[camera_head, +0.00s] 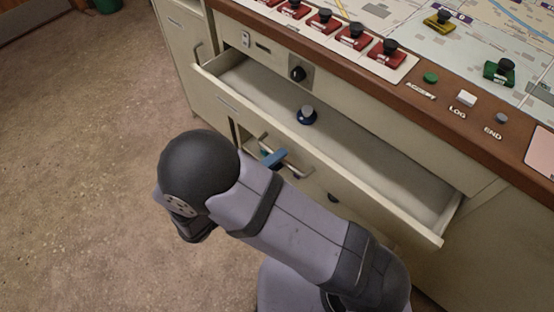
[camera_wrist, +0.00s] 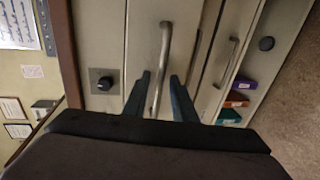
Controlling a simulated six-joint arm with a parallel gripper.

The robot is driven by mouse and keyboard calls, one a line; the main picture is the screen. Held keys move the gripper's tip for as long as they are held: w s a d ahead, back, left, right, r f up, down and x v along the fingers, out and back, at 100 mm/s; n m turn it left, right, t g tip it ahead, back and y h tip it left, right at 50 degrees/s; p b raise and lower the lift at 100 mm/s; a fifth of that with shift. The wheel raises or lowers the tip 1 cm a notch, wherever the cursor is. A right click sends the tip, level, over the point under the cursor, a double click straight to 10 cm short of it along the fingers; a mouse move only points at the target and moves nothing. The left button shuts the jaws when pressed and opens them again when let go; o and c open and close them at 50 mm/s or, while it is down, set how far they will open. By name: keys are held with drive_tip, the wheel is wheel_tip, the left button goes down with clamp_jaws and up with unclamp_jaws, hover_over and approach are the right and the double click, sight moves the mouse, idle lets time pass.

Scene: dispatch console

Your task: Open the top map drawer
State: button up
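The top map drawer (camera_head: 330,143) is pulled out from the console in the head view, its pale inside showing. A round-topped dark blue piece (camera_head: 307,116) stands in it. A metal bar handle (camera_head: 296,169) is on the drawer front; it also shows in the wrist view (camera_wrist: 165,45). My gripper (camera_wrist: 160,76) has its two blue fingers apart, one on each side of this bar, with small gaps visible. In the head view the blue fingertips (camera_head: 273,158) are at the handle, and my wrist and arm hide part of the front below.
A black knob (camera_head: 298,73) sits on the panel above the drawer. The console top holds red stamp-like pieces (camera_head: 386,54), a map and buttons. Another handle (camera_wrist: 230,62) and coloured items (camera_wrist: 237,100) show in the wrist view. The floor (camera_head: 80,160) at left is clear.

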idle(0.3)
drive_tip(key=v, duration=0.7)
drive_tip(key=shift+s+a, duration=0.1)
idle(0.3)
